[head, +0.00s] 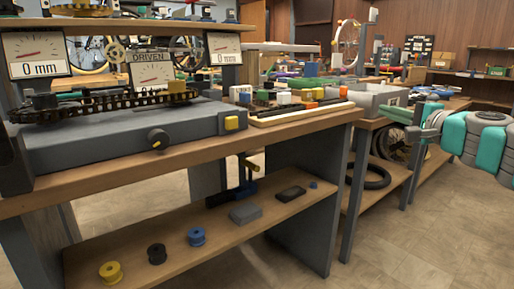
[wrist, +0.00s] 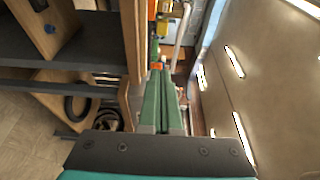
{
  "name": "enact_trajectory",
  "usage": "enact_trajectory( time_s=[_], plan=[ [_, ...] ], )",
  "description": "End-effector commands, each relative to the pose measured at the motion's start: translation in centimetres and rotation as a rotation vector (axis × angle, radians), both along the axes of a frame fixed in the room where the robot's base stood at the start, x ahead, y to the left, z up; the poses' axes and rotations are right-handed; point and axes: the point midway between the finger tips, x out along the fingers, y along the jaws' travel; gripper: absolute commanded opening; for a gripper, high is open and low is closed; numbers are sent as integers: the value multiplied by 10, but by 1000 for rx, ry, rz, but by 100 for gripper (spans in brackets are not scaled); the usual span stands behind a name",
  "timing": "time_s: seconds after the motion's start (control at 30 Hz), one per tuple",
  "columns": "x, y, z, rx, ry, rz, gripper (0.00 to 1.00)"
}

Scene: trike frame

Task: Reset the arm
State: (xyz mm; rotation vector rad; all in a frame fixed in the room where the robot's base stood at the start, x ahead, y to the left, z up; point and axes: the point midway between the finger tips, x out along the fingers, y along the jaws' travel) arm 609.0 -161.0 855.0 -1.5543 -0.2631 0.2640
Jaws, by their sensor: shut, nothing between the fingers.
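My arm reaches in from the right edge of the head view. My gripper (head: 392,114) is at its left end, in the air in front of the benches at the right. In the wrist view the two long green fingers of my gripper (wrist: 160,76) lie together, with nothing between them. The gripper is shut and empty and appears to touch nothing.
A wooden workbench (head: 290,128) with a grey chain rig (head: 110,140) fills the left. Its lower shelf (head: 130,250) holds several spools and blocks. A second bench (head: 375,122) has black rings below. Tiled floor (head: 400,245) is clear at lower right.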

Motion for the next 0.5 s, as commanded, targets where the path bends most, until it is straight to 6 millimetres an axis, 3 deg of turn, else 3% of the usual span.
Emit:
enact_trajectory(
  time_s=[0.27, 0.5],
  plan=[
    [-8, 47, -4, -88, 31, 87, 0],
    [-25, 104, -16, -213, 75, 200, 0]
  ],
)
